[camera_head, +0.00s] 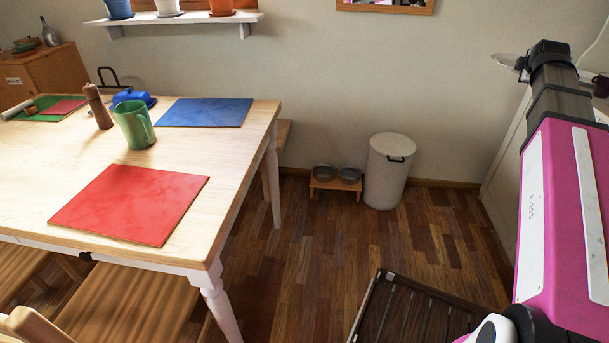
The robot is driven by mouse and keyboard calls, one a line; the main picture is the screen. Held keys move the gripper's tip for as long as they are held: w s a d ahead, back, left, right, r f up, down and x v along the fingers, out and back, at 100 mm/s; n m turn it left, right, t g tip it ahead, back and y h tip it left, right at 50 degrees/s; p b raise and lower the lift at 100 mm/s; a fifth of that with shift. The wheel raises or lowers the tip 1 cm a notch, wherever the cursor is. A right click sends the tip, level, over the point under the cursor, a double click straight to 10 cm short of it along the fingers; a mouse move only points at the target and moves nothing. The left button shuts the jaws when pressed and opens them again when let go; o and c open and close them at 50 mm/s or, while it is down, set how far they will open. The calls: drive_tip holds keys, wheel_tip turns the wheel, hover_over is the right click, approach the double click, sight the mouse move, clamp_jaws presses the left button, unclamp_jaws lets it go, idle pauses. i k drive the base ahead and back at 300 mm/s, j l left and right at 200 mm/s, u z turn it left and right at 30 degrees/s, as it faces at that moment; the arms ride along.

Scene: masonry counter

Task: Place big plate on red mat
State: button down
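The red mat (130,204) lies flat and bare on the near right corner of the wooden table. My pink and black arm reaches up along the right side, away from the table. The far end of the arm is by the white counter at the right edge. A thin, pale rim (504,61), perhaps of a plate, shows just left of the arm's end. The arm hides most of it, and I cannot tell whether it is held or resting. The fingers of my gripper cannot be made out.
On the table (60,165) stand a green pitcher (134,125), a pepper mill (98,107) and a blue butter dish (133,97), near a blue mat (205,112). A white bin (388,172) and pet bowls (336,174) are by the wall. A slatted wooden seat (420,312) is at front. Floor between is clear.

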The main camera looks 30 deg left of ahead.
sight(131, 197)
drive_tip(key=u, duration=2.05)
drive_tip(key=i+l+u, duration=0.1)
drive_tip(key=u, duration=0.3)
drive_tip(key=l+u, duration=0.2)
drive_tip(key=u, duration=0.25)
drive_tip(key=i+l+u, duration=0.1)
drive_tip(key=u, duration=0.3)
drive_tip(key=l+u, duration=0.75)
drive_tip(key=u, duration=0.15)
drive_tip(key=k+l+u, duration=0.1)
drive_tip(key=l+u, duration=0.35)
drive_tip(key=k+l+u, duration=0.1)
drive_tip(key=l, duration=0.3)
drive_tip(key=k+l, duration=0.25)
drive_tip(key=l, duration=0.15)
drive_tip(key=u, duration=0.05)
